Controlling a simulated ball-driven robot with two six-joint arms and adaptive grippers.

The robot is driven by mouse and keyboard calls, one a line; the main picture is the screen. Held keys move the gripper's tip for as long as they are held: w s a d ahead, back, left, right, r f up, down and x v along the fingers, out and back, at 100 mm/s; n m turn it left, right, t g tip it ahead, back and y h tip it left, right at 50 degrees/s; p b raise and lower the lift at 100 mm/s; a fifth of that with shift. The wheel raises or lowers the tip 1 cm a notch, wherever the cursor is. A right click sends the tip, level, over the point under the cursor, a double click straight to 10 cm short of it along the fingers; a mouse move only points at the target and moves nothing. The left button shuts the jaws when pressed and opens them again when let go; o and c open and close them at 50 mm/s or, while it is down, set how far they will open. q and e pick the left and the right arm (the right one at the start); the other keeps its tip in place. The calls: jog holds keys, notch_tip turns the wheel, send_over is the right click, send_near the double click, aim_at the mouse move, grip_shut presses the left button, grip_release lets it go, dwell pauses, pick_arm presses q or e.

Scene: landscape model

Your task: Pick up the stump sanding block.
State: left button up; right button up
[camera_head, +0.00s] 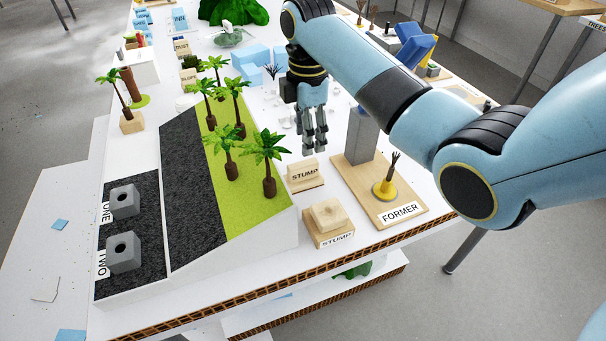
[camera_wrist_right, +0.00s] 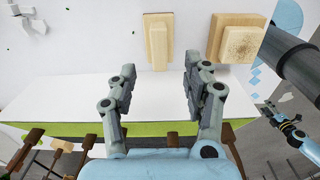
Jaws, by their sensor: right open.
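Two pale wooden pieces labelled STUMP stand on the white table. The farther one, a narrow raised block on a small base (camera_head: 305,174), shows in the right wrist view (camera_wrist_right: 158,45). The nearer one has a square block on top (camera_head: 327,214) with a round mark, and appears at the upper right of the wrist view (camera_wrist_right: 238,40). I cannot tell from looks alone which is the sanding block. My right gripper (camera_head: 315,146) is open and empty, pointing down above and behind the farther piece. A small part of what looks like my left gripper (camera_wrist_right: 272,108) shows in the wrist view.
The FORMER board (camera_head: 410,212) with a grey upright (camera_head: 361,135) stands right of the stump pieces. A landscape model (camera_head: 250,190) with palm trees lies to the left. The table's front edge is close to the nearer piece.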

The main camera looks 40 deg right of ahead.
aim_at(307, 163)
notch_tip(307, 163, down, 10)
jog(key=shift+w+f+b, duration=0.1)
jog(key=shift+b, duration=0.4)
jog(key=shift+c, duration=0.4)
grip_shut()
